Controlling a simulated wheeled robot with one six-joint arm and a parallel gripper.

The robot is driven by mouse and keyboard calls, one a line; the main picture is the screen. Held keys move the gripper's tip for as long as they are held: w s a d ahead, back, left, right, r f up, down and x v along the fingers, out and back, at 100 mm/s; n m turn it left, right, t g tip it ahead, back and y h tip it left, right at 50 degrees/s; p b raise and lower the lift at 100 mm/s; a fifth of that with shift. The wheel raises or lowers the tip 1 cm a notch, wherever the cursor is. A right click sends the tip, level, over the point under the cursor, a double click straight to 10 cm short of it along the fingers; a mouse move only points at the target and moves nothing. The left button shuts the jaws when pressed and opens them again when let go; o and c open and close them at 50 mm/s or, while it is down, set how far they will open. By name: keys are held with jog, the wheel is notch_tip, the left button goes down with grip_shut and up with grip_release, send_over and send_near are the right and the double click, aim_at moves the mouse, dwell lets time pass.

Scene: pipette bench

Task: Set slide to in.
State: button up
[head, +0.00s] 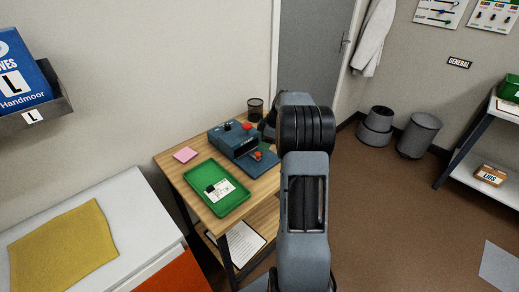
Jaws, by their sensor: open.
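A blue bench device (232,139) stands on the wooden table, with a red knob and a dark knob on top. A flat blue part (268,161) extends from its front right side and carries a red knob (258,155). This looks like the slide, and it appears to stick out from the device body. My arm covers the area just right of it, so its far end may be hidden. My gripper is hidden behind my own arm links, so no fingertips show.
A green tray (234,204) with a white labelled card lies in front of the device on the wooden table (178,169). A pink pad (185,155) lies left and a dark mesh cup (255,108) stands behind. A white cabinet with a yellow cloth (65,247) is at left.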

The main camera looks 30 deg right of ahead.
jog(key=v, duration=0.9)
dwell(0.3)
